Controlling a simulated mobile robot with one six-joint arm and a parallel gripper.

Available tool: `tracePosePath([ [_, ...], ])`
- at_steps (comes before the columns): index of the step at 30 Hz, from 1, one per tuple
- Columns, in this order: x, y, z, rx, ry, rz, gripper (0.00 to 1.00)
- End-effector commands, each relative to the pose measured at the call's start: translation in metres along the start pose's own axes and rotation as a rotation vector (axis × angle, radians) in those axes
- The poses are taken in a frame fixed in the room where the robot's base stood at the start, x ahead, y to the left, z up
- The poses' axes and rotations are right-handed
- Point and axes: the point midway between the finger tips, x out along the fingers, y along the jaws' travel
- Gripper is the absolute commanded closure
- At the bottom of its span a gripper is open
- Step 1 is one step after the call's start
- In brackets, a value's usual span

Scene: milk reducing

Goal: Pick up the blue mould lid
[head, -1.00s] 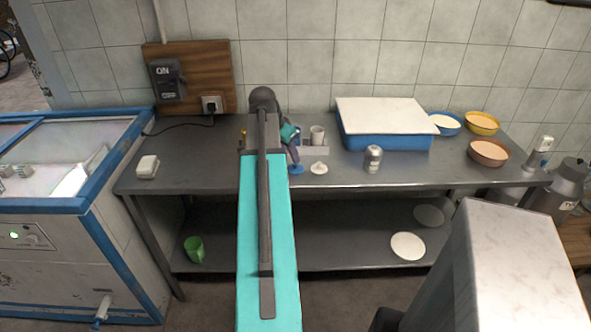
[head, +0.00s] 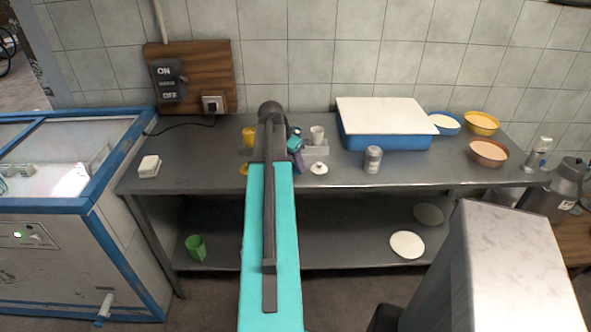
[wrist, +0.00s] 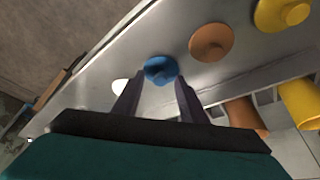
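The blue mould lid (wrist: 160,69) lies on the metal table, seen in the wrist view just beyond and between my fingertips. My gripper (wrist: 156,84) is open, its two dark fingers apart with the lid showing in the gap; I cannot tell whether they touch it. In the head view my gripper (head: 298,160) is low over the table, left of the white lid (head: 319,168).
A brown lid (wrist: 211,42) and a yellow lid (wrist: 283,12) lie in a row to the right. Brown (wrist: 245,115) and yellow (wrist: 300,100) cups stand behind them. A blue tub (head: 385,142) with a white top stands further right.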

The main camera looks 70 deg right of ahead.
Motion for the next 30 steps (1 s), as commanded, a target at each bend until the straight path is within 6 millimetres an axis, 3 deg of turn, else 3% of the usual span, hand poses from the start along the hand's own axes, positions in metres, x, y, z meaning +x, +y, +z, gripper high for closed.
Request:
tracePosePath([
  [8,-0.0002,-0.0001,0.0001,0.000,0.000,0.000,0.62],
  [15,-0.0003,-0.0001,0.0002,0.000,0.000,0.000,0.99],
  [16,-0.0003,-0.0001,0.0001,0.000,0.000,0.000,1.00],
  [30,-0.0020,-0.0003,-0.0007,0.000,0.000,0.000,1.00],
])
